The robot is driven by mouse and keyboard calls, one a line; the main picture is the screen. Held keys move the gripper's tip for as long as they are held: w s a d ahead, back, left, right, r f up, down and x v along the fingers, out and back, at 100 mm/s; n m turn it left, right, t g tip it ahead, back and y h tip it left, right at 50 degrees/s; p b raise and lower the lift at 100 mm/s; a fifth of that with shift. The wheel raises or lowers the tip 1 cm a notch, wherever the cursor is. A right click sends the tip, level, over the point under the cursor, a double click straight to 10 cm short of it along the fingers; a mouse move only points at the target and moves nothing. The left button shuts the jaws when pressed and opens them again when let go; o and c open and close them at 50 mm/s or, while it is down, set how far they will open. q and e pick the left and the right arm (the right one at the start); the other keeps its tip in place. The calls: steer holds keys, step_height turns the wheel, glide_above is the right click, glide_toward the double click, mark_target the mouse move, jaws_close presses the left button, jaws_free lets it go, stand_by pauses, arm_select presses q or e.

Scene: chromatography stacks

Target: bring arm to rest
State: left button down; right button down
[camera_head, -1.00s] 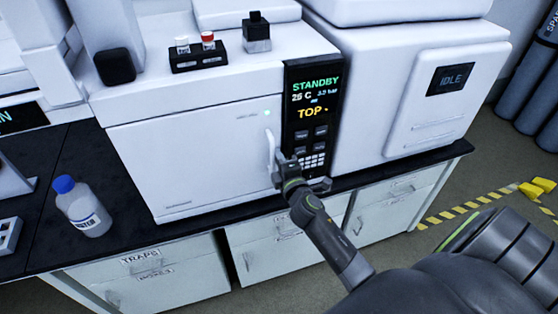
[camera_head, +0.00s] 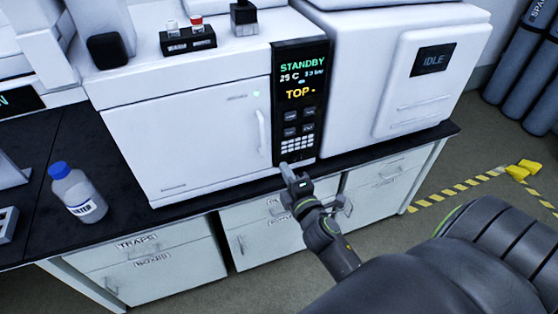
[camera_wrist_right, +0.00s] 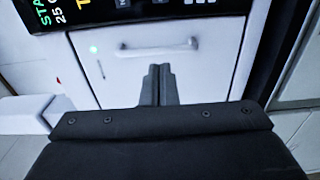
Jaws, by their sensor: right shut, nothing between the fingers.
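My right gripper (camera_head: 297,180) is shut and empty in the head view. It hangs in front of the bench edge, below the control panel (camera_head: 300,100) of the white chromatography instrument (camera_head: 185,140). The panel reads STANDBY, 25 C and TOP. The oven door's handle (camera_head: 262,131) is up and left of the gripper, apart from it, and the door looks closed. In the right wrist view the shut fingers (camera_wrist_right: 158,84) are seen against the white door, with the handle (camera_wrist_right: 160,48) beyond their tips. My left gripper is not in view.
A blue-capped bottle (camera_head: 78,195) stands on the black bench (camera_head: 110,170) at left. A second white unit (camera_head: 390,80) reading IDLE stands at right. Drawers (camera_head: 265,235) sit under the bench. Yellow-black tape (camera_head: 470,185) and grey cylinders (camera_head: 515,75) are at far right.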

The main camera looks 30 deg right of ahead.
steer(key=s+f+m+g, duration=0.3)
steer(key=s+f, duration=0.1)
steer(key=f, duration=0.6)
steer(key=s+d+f+m+g+y, duration=0.1)
steer(key=s+f+m+g, duration=0.15)
steer(key=f, duration=0.85)
steer(key=s+f+m+g, duration=0.25)
steer(key=s+f, duration=0.25)
steer(key=f, duration=0.5)
steer(key=s+f+m+g, duration=0.2)
steer(key=s+f, duration=0.3)
steer(key=s, duration=0.4)
steer(key=s+a+f+m+g+y, duration=0.1)
steer(key=s+f+m+g, duration=0.2)
steer(key=s+f, duration=0.3)
steer(key=s+f+m+g, duration=0.3)
steer(key=s+f, duration=0.3)
steer(key=s, duration=0.7)
steer(key=shift+a+f, duration=0.15)
steer(key=shift+a, duration=0.2)
